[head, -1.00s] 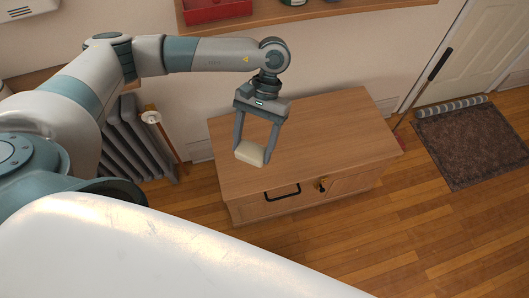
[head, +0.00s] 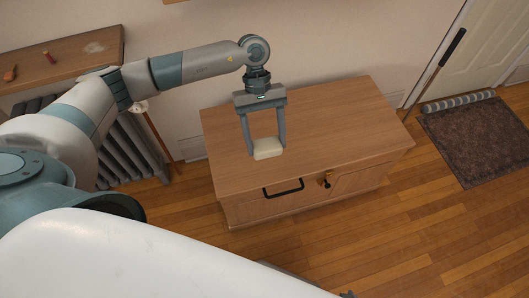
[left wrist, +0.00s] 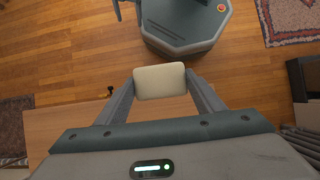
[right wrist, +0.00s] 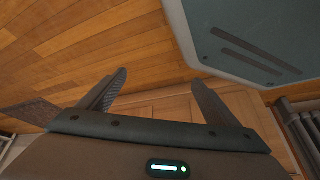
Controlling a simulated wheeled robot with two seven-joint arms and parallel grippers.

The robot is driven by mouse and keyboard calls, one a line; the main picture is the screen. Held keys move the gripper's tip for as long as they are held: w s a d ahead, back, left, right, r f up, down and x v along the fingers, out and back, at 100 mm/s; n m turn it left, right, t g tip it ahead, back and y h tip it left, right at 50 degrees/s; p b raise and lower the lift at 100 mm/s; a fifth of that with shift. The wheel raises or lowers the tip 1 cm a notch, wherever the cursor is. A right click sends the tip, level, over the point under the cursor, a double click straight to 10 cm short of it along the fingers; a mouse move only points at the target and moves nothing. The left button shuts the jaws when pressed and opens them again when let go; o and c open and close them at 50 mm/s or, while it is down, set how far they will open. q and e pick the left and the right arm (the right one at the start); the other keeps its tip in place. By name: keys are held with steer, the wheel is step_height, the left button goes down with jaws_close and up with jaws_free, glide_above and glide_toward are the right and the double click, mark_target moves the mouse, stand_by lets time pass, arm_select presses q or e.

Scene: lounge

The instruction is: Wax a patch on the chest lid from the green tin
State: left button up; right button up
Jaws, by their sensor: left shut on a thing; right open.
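The wooden chest (head: 340,115) stands against the wall, its lid bare apart from my arm above it. My left gripper (head: 267,147) is shut on a cream block-shaped pad (head: 268,154) over the front left part of the lid. I cannot tell whether the pad touches the lid. The pad (left wrist: 160,82) also shows between the fingers in the left wrist view. My right gripper (right wrist: 158,78) is open and empty, with the chest front (right wrist: 165,104) beyond it. I see no green tin now.
A radiator (head: 130,150) under a wooden shelf (head: 70,58) with small items stands left of the chest. A long-handled tool (head: 437,68) leans by the door at right, near a brown mat (head: 480,140). Open wooden floor (head: 400,235) lies in front.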

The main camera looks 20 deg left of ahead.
arm_select(q)
steer(key=w+a+f+n+t+h+b, duration=0.1)
steer(key=w+a+f+n+t+b, duration=0.1)
steer(key=w+f+n+b, duration=0.2)
steer(key=w+a+f+n+t+h+b, duration=0.1)
steer(key=w+f+n+b, duration=0.3)
steer(key=f+b, duration=0.7)
steer(key=shift+w+a+f+n+t, duration=0.15)
steer(key=shift+a+f+n+t, duration=0.5)
steer(key=shift+n, duration=0.35)
arm_select(e)
steer(key=w+a+r+t+y, duration=0.1)
steer(key=w+a+r+t, duration=0.1)
steer(key=r, duration=0.7)
steer(key=w+a+r+t+y, duration=0.1)
steer(key=w+a+r+t, duration=0.2)
steer(key=w+r, duration=0.3)
step_height(320, 180, up, 4)
steer(key=shift+a+f+y, duration=0.2)
steer(key=shift+a+y, duration=0.1)
steer(key=shift+a, duration=0.25)
arm_select(q)
steer(key=shift+d, duration=0.1)
arm_select(e)
steer(key=shift+w, duration=0.1)
